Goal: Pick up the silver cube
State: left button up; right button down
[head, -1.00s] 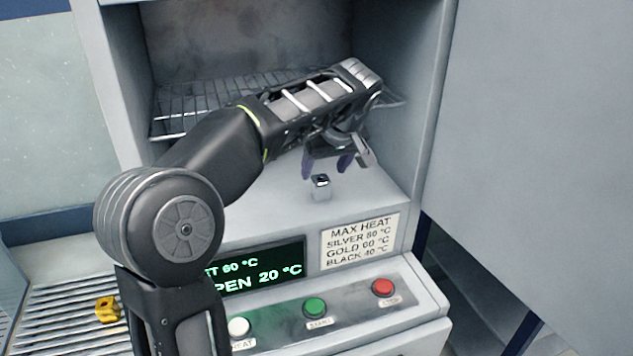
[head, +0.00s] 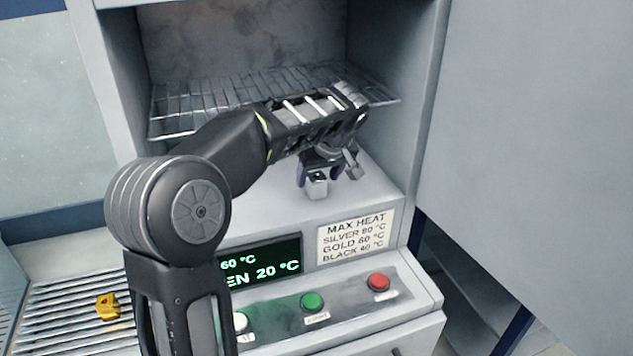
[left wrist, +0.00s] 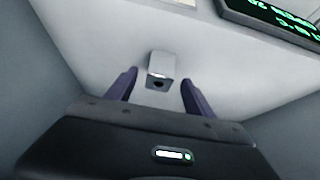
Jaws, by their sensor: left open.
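The silver cube (head: 317,188) stands on the oven's light grey floor near its front edge. My left gripper (head: 318,177) is open, pointing down over the cube. In the left wrist view its two purple fingers (left wrist: 157,84) stand apart on either side of the cube's near end, with gaps on both sides. My right gripper is in neither view.
A wire rack (head: 190,117) spans the oven above and behind the cube. Below are a green display (head: 262,268), a label (head: 355,238) and white, green (head: 312,302) and red (head: 379,281) buttons. A gold part (head: 107,306) lies on the slatted surface at left. The open door (head: 530,130) stands at right.

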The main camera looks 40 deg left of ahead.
aim_at(318, 177)
pick_arm(q)
jog(key=shift+p+x, duration=0.35)
jog(key=shift+x, duration=1.25)
jog(key=shift+r, duration=0.1)
grip_shut()
